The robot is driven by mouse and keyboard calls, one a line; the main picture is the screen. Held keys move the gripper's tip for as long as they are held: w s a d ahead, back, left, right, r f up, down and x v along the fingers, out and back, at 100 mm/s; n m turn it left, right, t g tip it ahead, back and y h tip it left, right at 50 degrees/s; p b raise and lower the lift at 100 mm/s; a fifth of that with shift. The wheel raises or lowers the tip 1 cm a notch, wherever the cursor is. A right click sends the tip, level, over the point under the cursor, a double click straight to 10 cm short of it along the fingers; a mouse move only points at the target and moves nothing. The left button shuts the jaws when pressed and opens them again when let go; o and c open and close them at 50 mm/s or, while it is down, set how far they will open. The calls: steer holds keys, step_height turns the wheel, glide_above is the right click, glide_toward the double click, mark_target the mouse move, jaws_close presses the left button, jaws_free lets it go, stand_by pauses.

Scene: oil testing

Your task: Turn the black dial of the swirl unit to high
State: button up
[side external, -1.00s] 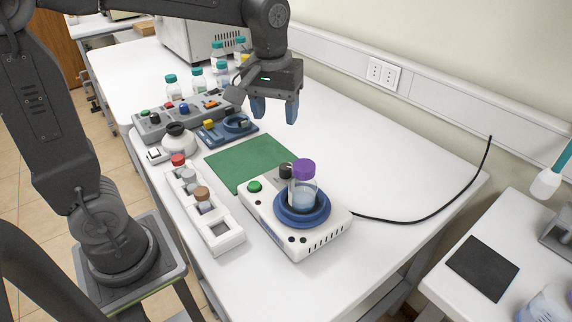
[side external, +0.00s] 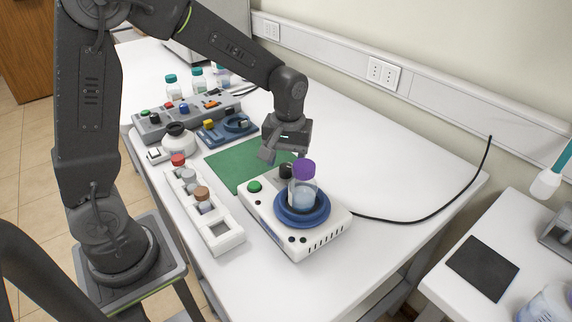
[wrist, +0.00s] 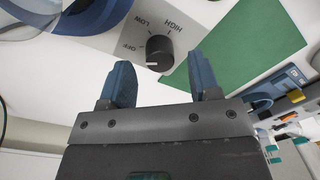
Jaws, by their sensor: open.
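The swirl unit (side external: 262,218) is a white box with a green button, a round blue platform and a purple-capped bottle (side external: 303,185) standing upright on it. Its black dial (side external: 286,171) sits at the back corner, beside the bottle. In the wrist view the dial (wrist: 159,50) shows OFF, LOW and HIGH labels around it. A white mark is on its side nearest my gripper; which label it indicates is hard to tell. My gripper (wrist: 160,62) is open and empty, its blue fingers either side of the dial's line and apart from it.
A green mat (side external: 235,165) lies behind the unit. A white rack (side external: 212,215) with several capped vials stands to its left. A grey control box (side external: 187,117) and more bottles are farther back. A black cable (side external: 420,218) runs right across otherwise clear table.

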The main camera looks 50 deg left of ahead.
steer(key=shift+f, duration=1.05)
steer(key=c, duration=0.9)
steer(key=shift+c, duration=0.2)
